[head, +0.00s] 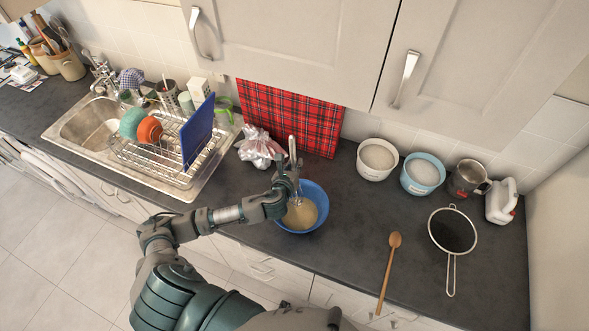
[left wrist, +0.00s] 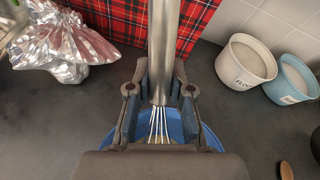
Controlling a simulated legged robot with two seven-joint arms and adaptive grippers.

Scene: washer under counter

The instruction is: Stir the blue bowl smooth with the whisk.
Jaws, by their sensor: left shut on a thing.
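The blue bowl (head: 318,197) stands on the dark counter with a pale beige mixture (head: 299,214) inside. The whisk (head: 293,152) has a metal handle and is held roughly upright, its wires down in the bowl. My left gripper (head: 287,184) is shut on the whisk handle above the bowl's back left part. In the left wrist view the whisk (left wrist: 163,50) stands between the fingers of the left gripper (left wrist: 160,98), and part of the blue bowl (left wrist: 208,138) shows behind them. How deep the wires sit is hard to tell. My right gripper is not in view.
A crumpled foil-like bag (head: 258,147) lies close behind the bowl on the left. A wooden spoon (head: 388,272) and a sieve (head: 452,231) lie to the right. A white tub (head: 367,172), a light blue tub (head: 414,189) and a metal jug (head: 466,180) line the wall. Counter right of the bowl is clear.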

